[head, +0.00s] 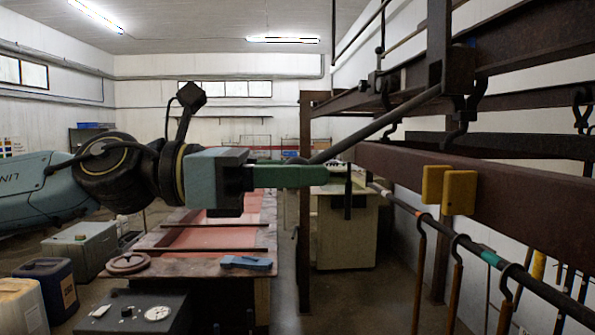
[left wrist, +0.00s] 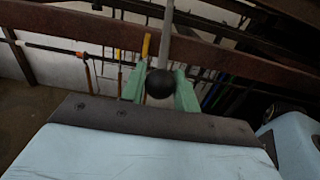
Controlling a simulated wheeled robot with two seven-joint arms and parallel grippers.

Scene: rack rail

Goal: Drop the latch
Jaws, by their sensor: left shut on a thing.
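A long dark latch lever (head: 385,122) slants from a pivot bracket (head: 455,75) on the rack, upper right, down to the left. My left gripper (head: 318,174) has green fingers and reaches in from the left to the lever's low end. In the left wrist view the two fingers stand on either side of a black ball knob (left wrist: 160,84), and the lever's grey rod (left wrist: 167,35) runs away from it. The gripper is shut on this end of the lever. In the head view the fingers partly hide the knob. My right gripper is not in view.
A brown rack beam (head: 420,175) with two yellow blocks (head: 459,192) lies to the right. Below it a dark rail (head: 470,244) carries hanging hooks and tools. A red-topped workbench (head: 215,238) stands behind my left gripper. Open space lies under the lever, left of the beam.

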